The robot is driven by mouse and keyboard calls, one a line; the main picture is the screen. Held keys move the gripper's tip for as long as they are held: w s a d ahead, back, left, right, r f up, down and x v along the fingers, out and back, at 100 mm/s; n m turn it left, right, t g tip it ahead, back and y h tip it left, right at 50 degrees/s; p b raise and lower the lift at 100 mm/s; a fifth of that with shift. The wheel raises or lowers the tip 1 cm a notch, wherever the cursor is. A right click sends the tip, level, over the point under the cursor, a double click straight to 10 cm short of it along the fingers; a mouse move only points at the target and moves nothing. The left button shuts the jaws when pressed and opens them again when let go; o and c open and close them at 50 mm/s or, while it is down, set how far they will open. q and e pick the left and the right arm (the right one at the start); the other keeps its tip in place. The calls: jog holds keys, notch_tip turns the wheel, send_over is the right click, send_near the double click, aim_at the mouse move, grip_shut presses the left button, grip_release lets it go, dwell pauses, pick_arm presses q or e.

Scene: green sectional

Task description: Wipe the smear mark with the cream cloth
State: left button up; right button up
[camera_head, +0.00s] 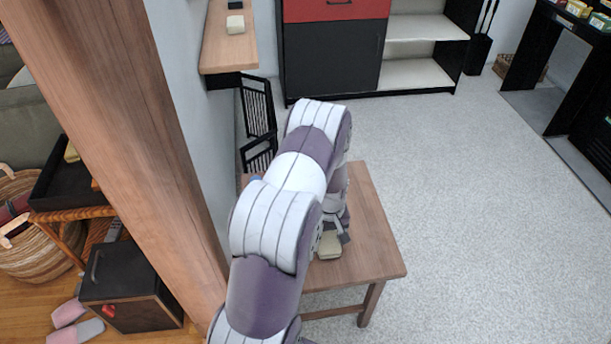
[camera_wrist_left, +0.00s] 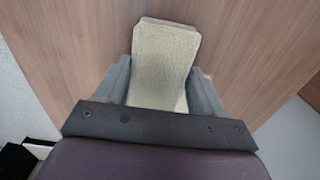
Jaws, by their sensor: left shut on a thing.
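The cream cloth (camera_head: 329,246) is a folded, pale block low over the small wooden table (camera_head: 375,240). My left gripper (camera_head: 338,232) is over the table, partly hidden behind my arm. In the left wrist view, the cloth (camera_wrist_left: 163,50) sits between the two grey fingers of my left gripper (camera_wrist_left: 163,85), which is shut on it. I cannot tell whether the cloth touches the wood. I cannot make out the smear mark; my arm hides part of the tabletop. My right gripper is not in view.
A wooden post (camera_head: 125,110) and wall stand left of the table. A wall shelf (camera_head: 228,50) holds a small cream block (camera_head: 235,24). Black folding racks (camera_head: 257,108) stand behind the table. The pale floor to the right (camera_head: 480,200) is clear.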

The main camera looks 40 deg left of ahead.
pick_arm(q)
notch_tip(320, 180, up, 3)
jog(key=shift+d+f+p, duration=0.1)
jog(key=shift+f+p, duration=0.05)
jog(key=shift+p, duration=0.75)
jog(key=shift+r+p, duration=2.35)
jog(key=shift+r, duration=0.3)
